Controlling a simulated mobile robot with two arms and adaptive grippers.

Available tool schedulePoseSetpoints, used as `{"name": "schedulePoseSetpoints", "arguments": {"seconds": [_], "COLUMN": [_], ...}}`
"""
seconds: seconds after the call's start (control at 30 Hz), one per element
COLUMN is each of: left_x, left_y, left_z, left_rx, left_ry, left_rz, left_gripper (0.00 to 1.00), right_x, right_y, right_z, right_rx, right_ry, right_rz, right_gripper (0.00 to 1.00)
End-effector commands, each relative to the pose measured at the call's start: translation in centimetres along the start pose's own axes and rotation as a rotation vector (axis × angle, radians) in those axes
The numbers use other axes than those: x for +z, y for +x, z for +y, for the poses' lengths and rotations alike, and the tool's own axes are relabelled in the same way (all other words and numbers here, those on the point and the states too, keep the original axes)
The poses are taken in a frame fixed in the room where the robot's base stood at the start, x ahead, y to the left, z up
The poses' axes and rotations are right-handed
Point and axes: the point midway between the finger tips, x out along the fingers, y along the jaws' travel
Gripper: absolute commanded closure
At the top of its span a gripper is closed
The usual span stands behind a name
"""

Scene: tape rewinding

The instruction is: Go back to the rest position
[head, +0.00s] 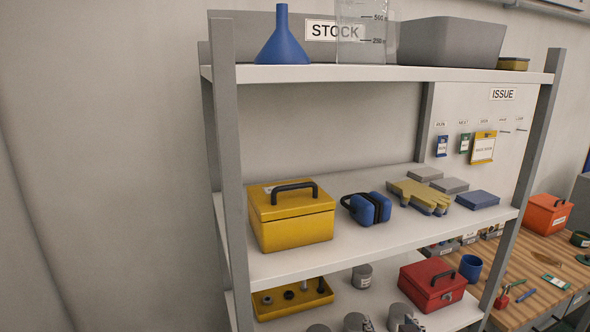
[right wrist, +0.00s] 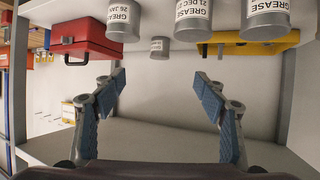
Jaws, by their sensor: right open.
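My right gripper (right wrist: 159,80) is open in the right wrist view, with its two blue-padded fingers spread wide and nothing between them. That view shows the shelf contents upside down. Several grey grease cans (right wrist: 190,20) are beyond the fingertips, apart from them. In the head view only small parts at the bottom edge, by the cans on the lower shelf, may belong to my right gripper, and I cannot make them out clearly. My left gripper is not in view.
A grey shelf rack (head: 233,190) holds a yellow box (head: 292,228), blue ear defenders (head: 370,209), gloves (head: 420,196), a red toolbox (head: 432,287) and a yellow tray (head: 285,308). A blue funnel (head: 283,45) stands on top. A wooden bench (head: 530,262) is at the right.

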Motion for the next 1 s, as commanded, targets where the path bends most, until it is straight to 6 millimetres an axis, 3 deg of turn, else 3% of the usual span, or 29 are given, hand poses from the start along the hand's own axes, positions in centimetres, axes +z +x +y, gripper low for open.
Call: {"name": "schedulePoseSetpoints", "arguments": {"seconds": [0.17,0.37,0.6,0.8,1.0], "left_x": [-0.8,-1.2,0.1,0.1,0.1], "left_y": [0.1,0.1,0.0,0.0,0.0], "left_z": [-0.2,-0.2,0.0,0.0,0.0], "left_rx": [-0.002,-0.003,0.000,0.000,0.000], "left_ry": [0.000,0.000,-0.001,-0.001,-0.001], "left_rz": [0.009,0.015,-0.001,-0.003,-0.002], "left_gripper": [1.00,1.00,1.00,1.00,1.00], "right_x": [4.6,10.9,19.5,23.7,26.5], "right_y": [-2.4,-6.6,-15.3,-21.6,-27.3], "right_z": [-0.1,-0.3,-0.7,-1.0,-1.1], "right_rx": [-0.006,-0.020,-0.057,-0.091,-0.122], "right_ry": [-0.020,-0.052,-0.105,-0.139,-0.168], "right_rz": [-0.106,-0.263,-0.518,-0.679,-0.812], "right_gripper": [0.35,0.35,0.35,0.35,0.35]}}
